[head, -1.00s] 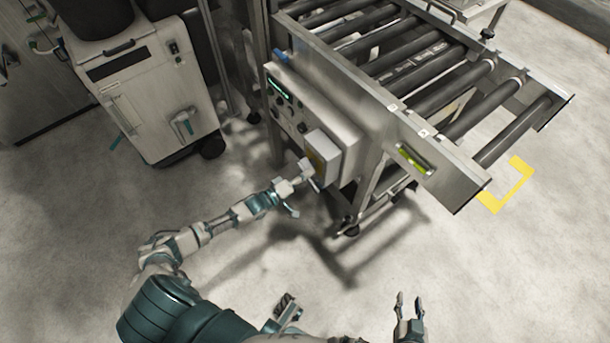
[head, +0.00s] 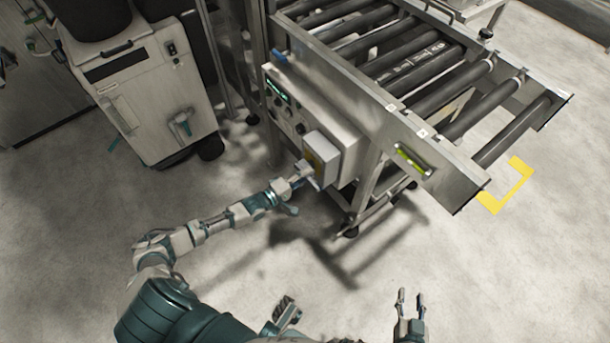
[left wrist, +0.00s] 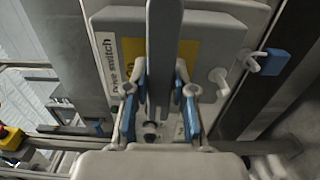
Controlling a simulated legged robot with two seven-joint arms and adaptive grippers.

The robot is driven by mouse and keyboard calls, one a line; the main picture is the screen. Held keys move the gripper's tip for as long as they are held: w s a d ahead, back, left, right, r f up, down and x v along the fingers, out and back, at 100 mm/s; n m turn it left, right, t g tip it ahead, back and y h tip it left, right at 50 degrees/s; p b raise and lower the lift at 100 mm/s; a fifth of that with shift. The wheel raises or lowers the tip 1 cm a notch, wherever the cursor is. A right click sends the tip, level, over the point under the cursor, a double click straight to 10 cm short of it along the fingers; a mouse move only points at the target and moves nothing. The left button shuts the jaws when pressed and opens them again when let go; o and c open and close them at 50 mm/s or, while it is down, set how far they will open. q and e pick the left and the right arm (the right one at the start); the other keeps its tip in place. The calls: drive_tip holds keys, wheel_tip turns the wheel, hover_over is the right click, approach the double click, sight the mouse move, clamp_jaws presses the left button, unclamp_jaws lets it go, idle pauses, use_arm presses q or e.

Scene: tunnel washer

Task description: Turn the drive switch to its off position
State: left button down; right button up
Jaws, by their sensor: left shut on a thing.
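The drive switch box (head: 321,151) is a pale box on the front of the conveyor's control panel (head: 300,112). In the left wrist view its grey plate (left wrist: 110,25) carries a label reading "Drive switch" and a yellow panel (left wrist: 188,58). A long grey handle (left wrist: 162,45) stands upright in that picture, over the yellow panel. My left gripper (head: 302,177) is at the front of the box. In the left wrist view its blue-padded fingers (left wrist: 158,108) are shut on the handle, one on each side. The off marking cannot be read. My right gripper (head: 412,303) is open and empty, low over the floor.
The roller conveyor (head: 445,165) stands behind and right of the box. A grey wheeled cabinet (head: 150,95) is at the left. In the left wrist view a blue block (left wrist: 273,62) sits right of the plate. The floor in front is clear.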

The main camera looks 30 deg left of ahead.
use_arm(q)
drive_tip(key=shift+w+a+r, duration=0.25)
drive_tip(key=shift+a, duration=0.1)
drive_tip(key=c, duration=1.2)
unclamp_jaws()
drive_tip(key=shift+o, duration=1.2)
drive_tip(key=shift+w+f, duration=0.1)
drive_tip(key=shift+f, duration=0.2)
drive_tip(key=v, duration=1.2)
drive_tip(key=shift+f, duration=0.1)
